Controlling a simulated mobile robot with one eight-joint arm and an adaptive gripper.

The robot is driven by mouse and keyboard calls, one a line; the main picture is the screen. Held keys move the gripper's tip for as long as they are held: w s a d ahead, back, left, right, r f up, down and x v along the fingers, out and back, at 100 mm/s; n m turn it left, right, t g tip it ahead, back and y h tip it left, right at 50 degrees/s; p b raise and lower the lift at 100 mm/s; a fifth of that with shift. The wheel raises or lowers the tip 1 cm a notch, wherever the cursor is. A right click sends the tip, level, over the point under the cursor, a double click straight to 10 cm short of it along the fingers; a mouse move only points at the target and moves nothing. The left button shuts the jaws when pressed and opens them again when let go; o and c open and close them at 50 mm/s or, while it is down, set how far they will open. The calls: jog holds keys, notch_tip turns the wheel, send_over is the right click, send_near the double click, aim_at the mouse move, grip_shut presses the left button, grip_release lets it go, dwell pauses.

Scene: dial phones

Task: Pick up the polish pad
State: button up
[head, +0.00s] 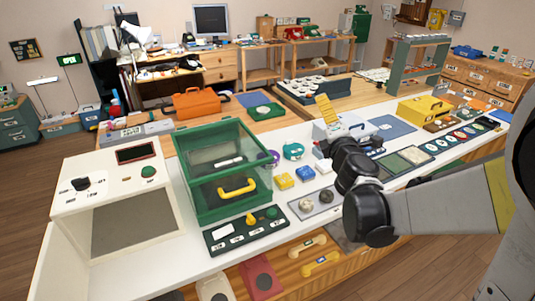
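I cannot tell for certain which item is the polish pad. Candidates are small pieces on the white bench: a yellow block (283,181), a blue block (305,174), and round pieces on a grey tray, one pale (305,205) and one dark (326,196). My arm reaches in from the right over the bench, and its black end part (352,165) is just right of these pieces. The fingertips are not clearly visible, so I cannot see whether the gripper is open or holds anything.
A green glass-sided case (222,128) and a white cabinet (72,172) stand on the left of the bench. A dark green control panel (262,232) lies in front. Dark trays with small parts (410,157) lie to the right. A yellow toolbox (423,109) stands farther back.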

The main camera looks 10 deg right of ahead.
jog(key=w+a+f+n+y, duration=0.3)
jog(key=w+f+n+y, duration=0.1)
jog(key=f+n, duration=0.55)
jog(key=n+g+y+b, duration=0.2)
jog(key=n+g, duration=0.3)
jog(key=n, duration=0.4)
send_near(286, 181)
jog(key=shift+w+d+f, duration=0.1)
jog(key=shift+w+d, duration=0.1)
jog(key=shift+w, duration=0.3)
jog(key=shift+w+a+f, duration=0.1)
jog(key=shift+w+f, duration=0.1)
jog(key=shift+w, duration=0.05)
jog(key=b+x, duration=0.3)
jog(key=x, duration=0.7)
jog(key=shift+s+a, duration=0.1)
jog(key=shift+a, duration=0.1)
jog(key=c, duration=1.3)
